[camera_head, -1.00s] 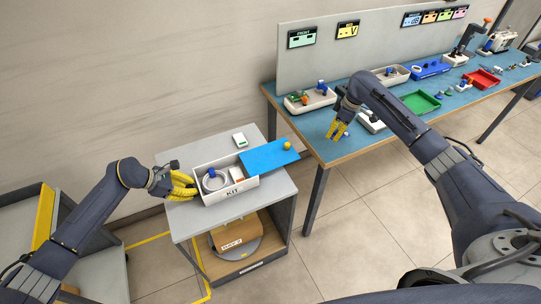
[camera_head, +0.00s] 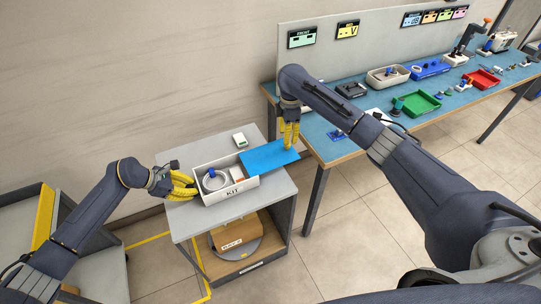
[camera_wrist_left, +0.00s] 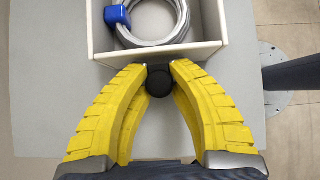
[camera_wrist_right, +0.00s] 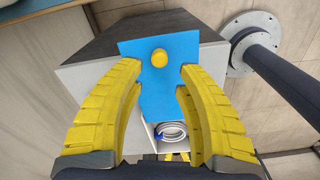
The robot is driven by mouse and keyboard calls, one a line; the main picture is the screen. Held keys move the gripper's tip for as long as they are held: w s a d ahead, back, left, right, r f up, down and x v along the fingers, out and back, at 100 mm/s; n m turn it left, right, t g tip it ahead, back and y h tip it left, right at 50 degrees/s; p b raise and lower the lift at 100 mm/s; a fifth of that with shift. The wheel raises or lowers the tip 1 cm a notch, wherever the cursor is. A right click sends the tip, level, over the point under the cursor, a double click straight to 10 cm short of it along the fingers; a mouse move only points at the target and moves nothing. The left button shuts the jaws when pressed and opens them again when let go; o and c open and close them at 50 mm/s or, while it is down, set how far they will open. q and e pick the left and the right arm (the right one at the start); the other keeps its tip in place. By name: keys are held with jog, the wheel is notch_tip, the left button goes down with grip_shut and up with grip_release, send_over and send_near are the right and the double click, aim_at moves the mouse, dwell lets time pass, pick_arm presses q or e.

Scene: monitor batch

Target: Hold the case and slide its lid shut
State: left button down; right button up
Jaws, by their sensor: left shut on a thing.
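The white case (camera_head: 234,191), marked KIT, stands on a grey stand with its left part uncovered, showing a coiled cable (camera_wrist_left: 160,25) with a blue clip. The blue lid (camera_head: 266,158) sticks out past the case's right end. Its yellow knob (camera_wrist_right: 159,57) shows in the right wrist view. My left gripper (camera_head: 188,186) is shut on the round black knob (camera_wrist_left: 159,82) at the case's left end. My right gripper (camera_wrist_right: 159,67) is open and empty, pointing down above the lid's knob end, with the knob between its fingers in view; contact cannot be told.
The grey stand (camera_head: 273,196) has a small white and green device (camera_head: 240,140) behind the case. A blue-topped workbench (camera_head: 330,150) with trays, including a green one (camera_head: 418,103), stands close on the right. A grey cart is at the far left.

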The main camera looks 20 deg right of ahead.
jog(key=shift+f, duration=2.5)
jog(key=shift+o, duration=0.3)
grip_shut()
